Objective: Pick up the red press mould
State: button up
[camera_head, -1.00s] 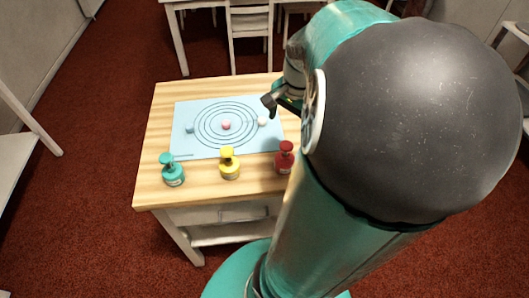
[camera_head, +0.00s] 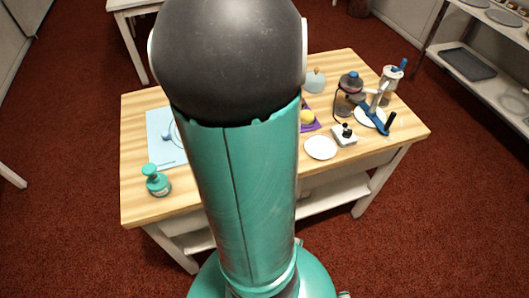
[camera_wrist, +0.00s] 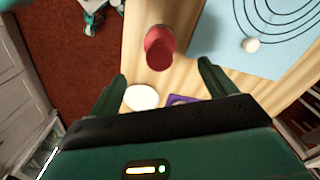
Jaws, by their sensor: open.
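The red press mould (camera_wrist: 158,48) shows in the wrist view at upper centre, standing on the wooden table beside the blue mat (camera_wrist: 222,38). My gripper (camera_wrist: 163,80) is open, with its two fingers apart. In that picture the mould lies beyond the fingertips, roughly between their lines. Nothing is seen held, and I cannot tell the distance to the mould. In the head view my arm hides the red mould and my gripper.
A white ball (camera_wrist: 250,45) lies on the blue mat.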

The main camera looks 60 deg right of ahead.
notch_tip(320, 180, down, 5)
jog(key=shift+s+d+f, duration=0.15)
jog(key=shift+f, duration=2.7)
jog(key=shift+c, duration=0.4)
jog(key=c, duration=1.1)
